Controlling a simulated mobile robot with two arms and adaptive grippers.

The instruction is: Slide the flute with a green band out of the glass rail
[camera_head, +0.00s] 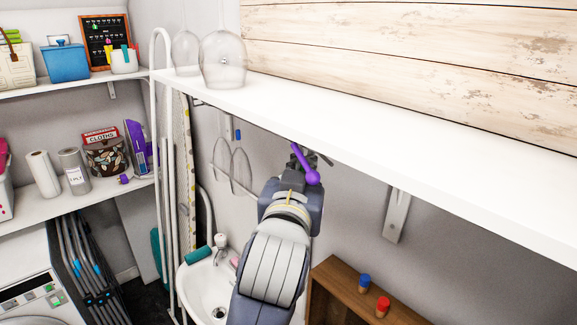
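Two clear glasses hang bowl down under the white shelf (380,135): one glass (221,155) and another glass (240,168) beside it. A small blue mark (238,134) shows near the second glass's stem. I see no green band on any glass, and the glass rail is mostly hidden under the shelf. My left gripper (309,160) is raised at the shelf's front edge, right of the hanging glasses and apart from them. A purple piece (312,177) shows at its tip; I cannot tell what it is. The fingers are largely hidden by the wrist and shelf. My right gripper is out of view.
Two clear glasses stand upside down on the shelf, one large (222,60) and one behind (186,53). A shelf bracket (396,215) is at right. Below are a sink (205,285) and a wooden box (345,290) with blue and red-capped items.

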